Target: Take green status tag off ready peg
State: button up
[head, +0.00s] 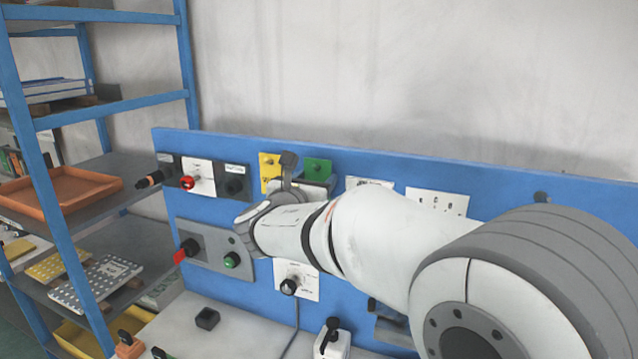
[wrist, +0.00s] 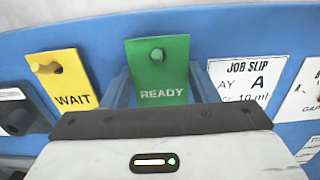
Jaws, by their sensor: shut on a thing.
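The green tag (wrist: 158,75) marked READY hangs flat against the blue board, with a peg (wrist: 157,56) showing through its upper part. In the head view the green tag (head: 317,167) shows just above my gripper (head: 304,182). In the wrist view my gripper (wrist: 159,82) has one finger at each side edge of the tag's lower half and is shut on it. The tag is upright, and its lowest edge is close to my gripper body. The exact finger contact is partly hidden.
A yellow WAIT tag (wrist: 60,78) hangs on a peg just left. A JOB SLIP card (wrist: 246,80) is on the right. Switch panels (head: 209,250) are on the blue board (head: 400,185). A blue shelf rack (head: 185,60) stands at left.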

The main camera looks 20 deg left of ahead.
jog(key=shift+s+r, duration=0.15)
jog(key=shift+s+r, duration=0.2)
jog(key=shift+s, duration=0.25)
dwell(0.4)
jog(key=shift+s, duration=0.1)
jog(key=shift+s+a+r, duration=0.1)
jog(key=shift+s+r, duration=0.05)
jog(key=shift+s, duration=0.65)
jog(key=shift+s, duration=0.1)
jog(key=s, duration=0.6)
jog(key=shift+a+r+b, duration=0.15)
jog(key=shift+a+b, duration=0.1)
jog(key=shift+b, duration=0.2)
